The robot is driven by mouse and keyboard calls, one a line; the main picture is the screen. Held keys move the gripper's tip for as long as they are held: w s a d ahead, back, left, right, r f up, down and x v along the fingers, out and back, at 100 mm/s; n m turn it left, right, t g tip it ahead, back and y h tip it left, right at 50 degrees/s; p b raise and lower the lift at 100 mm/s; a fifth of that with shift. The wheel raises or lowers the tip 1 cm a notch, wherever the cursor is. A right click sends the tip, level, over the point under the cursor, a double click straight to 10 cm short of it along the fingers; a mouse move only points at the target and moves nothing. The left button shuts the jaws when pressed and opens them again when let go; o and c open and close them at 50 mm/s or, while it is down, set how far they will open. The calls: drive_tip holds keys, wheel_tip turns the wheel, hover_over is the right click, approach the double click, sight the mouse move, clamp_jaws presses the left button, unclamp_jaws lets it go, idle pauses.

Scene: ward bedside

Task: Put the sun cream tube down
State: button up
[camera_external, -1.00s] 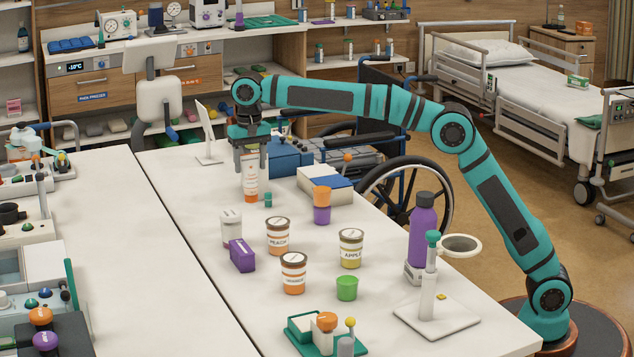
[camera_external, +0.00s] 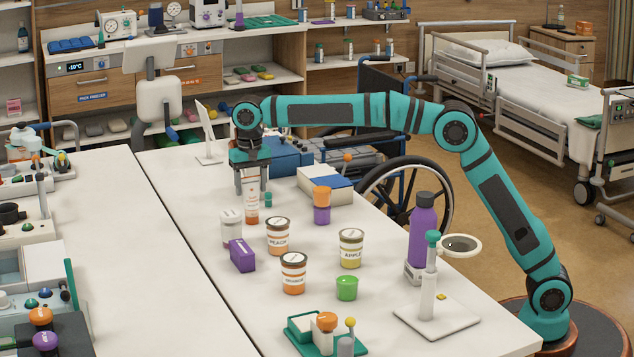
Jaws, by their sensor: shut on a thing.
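The sun cream tube (camera_external: 251,206), white and orange with an orange-red lower end, stands upright between the fingers of my gripper (camera_external: 251,188). My gripper points down and is shut on the tube's upper part. The tube's lower end is at or just above the white table (camera_external: 190,190); I cannot tell whether it touches. A small green cylinder (camera_external: 268,199) is just right of the tube.
A white jar (camera_external: 231,228) is close to the tube's front left. A peach cup (camera_external: 278,238), a purple box (camera_external: 242,256) and an orange-capped purple bottle (camera_external: 322,207) stand nearby. A blue box (camera_external: 290,158) is behind. The table's left side is clear.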

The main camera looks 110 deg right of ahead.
drive_tip(key=o, duration=1.3)
wheel_tip(320, 180, up, 12)
drive_tip(key=shift+f, duration=0.1)
drive_tip(key=shift+r, duration=0.25)
